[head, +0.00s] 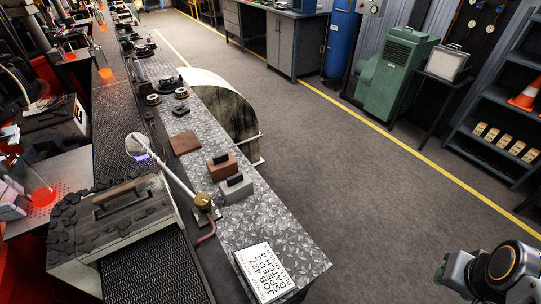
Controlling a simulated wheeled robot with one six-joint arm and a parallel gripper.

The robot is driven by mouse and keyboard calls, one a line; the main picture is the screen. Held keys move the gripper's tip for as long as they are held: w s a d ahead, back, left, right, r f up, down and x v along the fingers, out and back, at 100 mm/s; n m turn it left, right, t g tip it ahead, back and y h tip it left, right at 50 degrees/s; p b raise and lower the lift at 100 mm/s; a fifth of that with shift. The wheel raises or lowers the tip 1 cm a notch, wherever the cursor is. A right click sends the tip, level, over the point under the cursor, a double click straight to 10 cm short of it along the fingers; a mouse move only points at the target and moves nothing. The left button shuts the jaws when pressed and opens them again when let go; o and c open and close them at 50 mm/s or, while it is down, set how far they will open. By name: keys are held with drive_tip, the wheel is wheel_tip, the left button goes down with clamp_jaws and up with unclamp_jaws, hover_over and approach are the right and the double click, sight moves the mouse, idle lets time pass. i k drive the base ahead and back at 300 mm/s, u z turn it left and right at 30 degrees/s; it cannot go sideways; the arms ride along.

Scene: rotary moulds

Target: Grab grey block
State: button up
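A grey block (237,189) with a dark raised piece on top sits on the diamond-plate bench top (262,228), near its middle. A similar reddish-brown block (222,167), also with a dark top piece, stands just behind it. The grey block is in plain view and nothing holds it. Part of my arm shows at the bottom right corner, well to the right of the bench and apart from the block. My gripper's fingers are not in view.
A white lettered sign (264,272) lies at the bench's near end. A lamp (138,146) with a long arm and brass base (203,201) stands left of the block. A brown plate (185,142) lies farther back. Open grey floor (350,200) lies right of the bench.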

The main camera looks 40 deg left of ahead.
sight(239, 187)
drive_tip(key=i, duration=1.85)
drive_tip(key=u, duration=4.2)
drive_tip(key=i, duration=0.5)
